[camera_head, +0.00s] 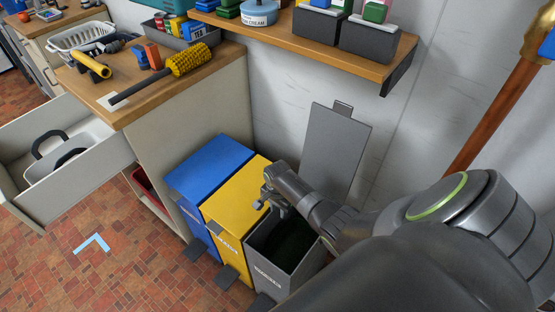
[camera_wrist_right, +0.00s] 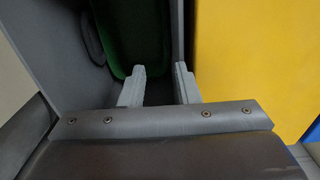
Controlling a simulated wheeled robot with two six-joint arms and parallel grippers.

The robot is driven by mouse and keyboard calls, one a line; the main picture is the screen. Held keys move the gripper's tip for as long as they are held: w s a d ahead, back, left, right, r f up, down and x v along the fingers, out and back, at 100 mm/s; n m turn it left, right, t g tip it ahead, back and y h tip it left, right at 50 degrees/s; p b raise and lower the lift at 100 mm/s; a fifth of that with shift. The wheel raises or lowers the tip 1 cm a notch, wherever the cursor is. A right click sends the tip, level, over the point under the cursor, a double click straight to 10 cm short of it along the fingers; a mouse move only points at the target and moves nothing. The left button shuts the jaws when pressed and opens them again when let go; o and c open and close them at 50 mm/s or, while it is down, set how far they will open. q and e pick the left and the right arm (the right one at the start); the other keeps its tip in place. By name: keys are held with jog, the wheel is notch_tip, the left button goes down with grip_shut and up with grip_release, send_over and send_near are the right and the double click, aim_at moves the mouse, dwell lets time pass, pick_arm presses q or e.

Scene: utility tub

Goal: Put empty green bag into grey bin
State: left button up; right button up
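The grey bin (camera_head: 282,262) stands at the right end of a row of bins with its lid (camera_head: 336,150) raised against the wall. A dark green thing, which looks like the green bag (camera_head: 292,242), lies inside it in shadow. The right wrist view shows the green bag (camera_wrist_right: 135,35) within the grey walls, beyond my fingers. My right gripper (camera_head: 266,200) is over the bin's opening near the yellow bin. In the wrist view my right gripper (camera_wrist_right: 160,86) has its fingers apart with nothing between them. My left gripper is not in view.
A yellow bin (camera_head: 236,200) and a blue bin (camera_head: 208,168), both lidded, stand left of the grey bin. A wooden shelf (camera_head: 400,60) hangs above. An open drawer (camera_head: 85,190) juts out at left. A counter holds a yellow brush (camera_head: 188,60).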

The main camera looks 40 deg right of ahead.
notch_tip(320, 180, up, 17)
jog(key=p, duration=0.3)
jog(key=shift+w+r, duration=0.15)
jog(key=shift+a, duration=0.1)
